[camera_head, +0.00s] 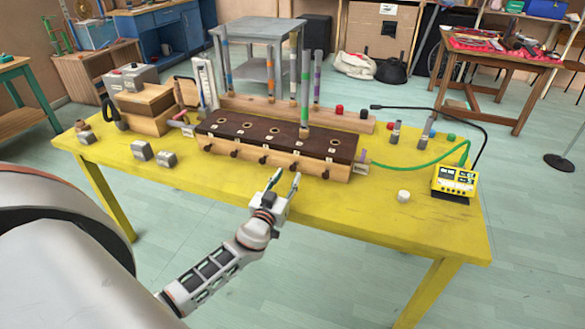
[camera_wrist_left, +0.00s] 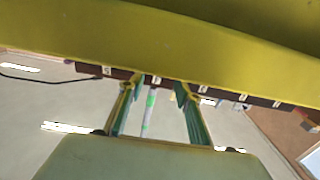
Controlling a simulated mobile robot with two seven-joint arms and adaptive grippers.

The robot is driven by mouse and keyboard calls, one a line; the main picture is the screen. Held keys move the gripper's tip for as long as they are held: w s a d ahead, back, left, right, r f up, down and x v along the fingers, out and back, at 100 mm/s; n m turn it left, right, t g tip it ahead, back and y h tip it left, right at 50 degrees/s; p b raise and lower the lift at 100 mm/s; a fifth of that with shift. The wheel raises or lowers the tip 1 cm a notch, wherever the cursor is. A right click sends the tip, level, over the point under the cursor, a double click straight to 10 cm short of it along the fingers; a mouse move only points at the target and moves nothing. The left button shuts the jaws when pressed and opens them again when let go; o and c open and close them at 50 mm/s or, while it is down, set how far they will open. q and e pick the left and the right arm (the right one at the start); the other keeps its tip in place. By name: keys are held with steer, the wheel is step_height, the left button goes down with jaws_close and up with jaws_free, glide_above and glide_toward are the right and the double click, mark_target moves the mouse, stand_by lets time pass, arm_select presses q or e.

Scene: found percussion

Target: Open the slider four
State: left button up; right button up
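A wooden wind chest with a dark top (camera_head: 258,136) stands on the yellow table. Several round holes run along its top, and small dark slider knobs line its front. The fourth knob from the left, apparently slider four (camera_head: 293,167), sits low on the front; its label is too small to read. A grey tube with green bands (camera_head: 305,90) stands upright in the top, near the fourth hole. My left gripper (camera_head: 284,182) is open and empty in front of that knob, apart from it. In the left wrist view its fingers (camera_wrist_left: 160,95) are spread. My right gripper is out of view.
A yellow meter (camera_head: 455,180) with green and black cables stands at the right. A white piece (camera_head: 403,196) lies on the table right of my gripper. Grey metal blocks (camera_head: 141,150) lie at the left. The table's front middle is clear.

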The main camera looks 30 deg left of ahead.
mark_target(292, 169)
arm_select(q)
steer(key=x, duration=0.5)
steer(key=shift+w, duration=0.1)
steer(key=shift+w+a, duration=0.1)
steer(key=shift+w, duration=0.05)
steer(key=shift+c, duration=0.4)
